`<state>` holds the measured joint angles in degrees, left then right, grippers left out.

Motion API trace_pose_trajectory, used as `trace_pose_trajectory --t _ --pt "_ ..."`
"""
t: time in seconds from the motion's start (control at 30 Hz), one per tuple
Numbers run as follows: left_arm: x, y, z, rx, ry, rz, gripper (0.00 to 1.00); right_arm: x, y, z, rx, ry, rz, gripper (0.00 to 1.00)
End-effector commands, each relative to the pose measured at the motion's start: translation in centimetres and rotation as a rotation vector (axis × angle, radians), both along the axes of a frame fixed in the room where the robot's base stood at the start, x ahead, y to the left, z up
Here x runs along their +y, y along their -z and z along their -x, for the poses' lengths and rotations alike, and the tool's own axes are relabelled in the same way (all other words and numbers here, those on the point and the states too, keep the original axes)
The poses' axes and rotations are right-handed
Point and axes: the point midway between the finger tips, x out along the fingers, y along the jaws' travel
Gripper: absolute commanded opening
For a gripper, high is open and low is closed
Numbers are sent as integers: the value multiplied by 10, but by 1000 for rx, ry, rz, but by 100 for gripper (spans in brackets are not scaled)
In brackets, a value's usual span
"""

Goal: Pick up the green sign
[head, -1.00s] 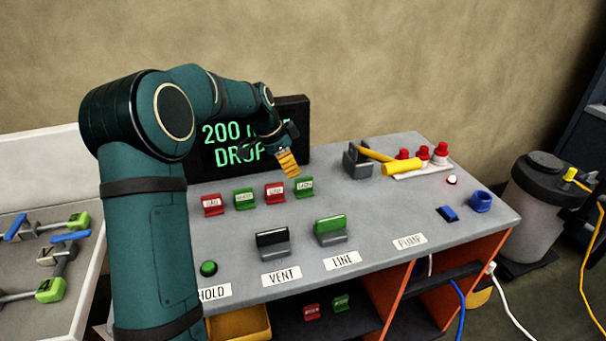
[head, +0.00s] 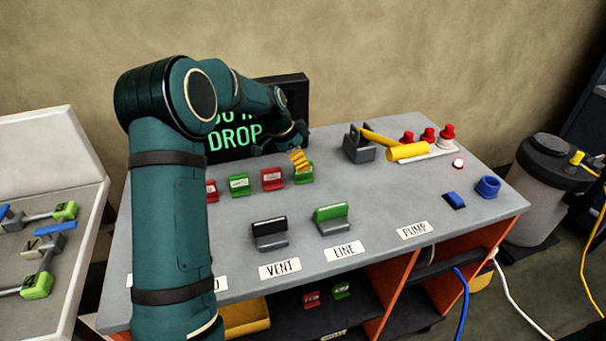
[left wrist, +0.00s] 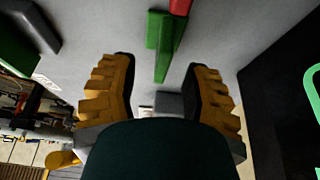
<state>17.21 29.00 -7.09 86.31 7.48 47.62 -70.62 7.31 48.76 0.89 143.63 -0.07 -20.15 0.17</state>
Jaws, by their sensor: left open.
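A green sign with a white label (head: 303,178) stands at the right end of a row of red and green signs on the grey bench top. My left gripper (head: 300,160), with yellow ribbed fingers, is at this sign and partly covers it. In the left wrist view the fingers (left wrist: 163,90) are apart and empty, and the green sign (left wrist: 162,48) shows upright ahead of the gap between them. Contact with the sign does not show. Another green sign (head: 239,186) stands further left, between two red ones. My right gripper is not in view.
A red sign (head: 272,180) stands just left of the green one. A black display (head: 293,95) stands close behind. Black (head: 269,231) and green (head: 332,214) levers are in front. A yellow-handled lever (head: 405,152) is to the right.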

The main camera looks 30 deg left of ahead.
Motion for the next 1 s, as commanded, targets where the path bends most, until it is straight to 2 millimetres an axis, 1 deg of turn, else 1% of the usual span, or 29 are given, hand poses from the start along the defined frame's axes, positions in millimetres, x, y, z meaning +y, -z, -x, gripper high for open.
trace_pose_trajectory --t 0.17,0.43,0.53,0.73,0.77,0.8,0.87,1.0 --pt "-2 10 -3 0 -1 0 47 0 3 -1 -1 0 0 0" --pt "-9 46 -13 1 0 0 47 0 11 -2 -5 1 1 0" --pt "-11 50 -15 -1 0 0 47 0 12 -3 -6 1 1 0" --pt "-10 49 -15 -1 -1 0 46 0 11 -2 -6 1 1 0" --pt "-10 49 -15 -1 -1 0 36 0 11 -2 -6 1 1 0" --pt "-10 49 -15 -1 -1 0 22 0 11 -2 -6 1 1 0" --pt "-10 49 -15 -1 -1 0 1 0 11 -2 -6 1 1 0" --pt "-10 49 -15 0 -1 0 0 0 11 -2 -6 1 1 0"
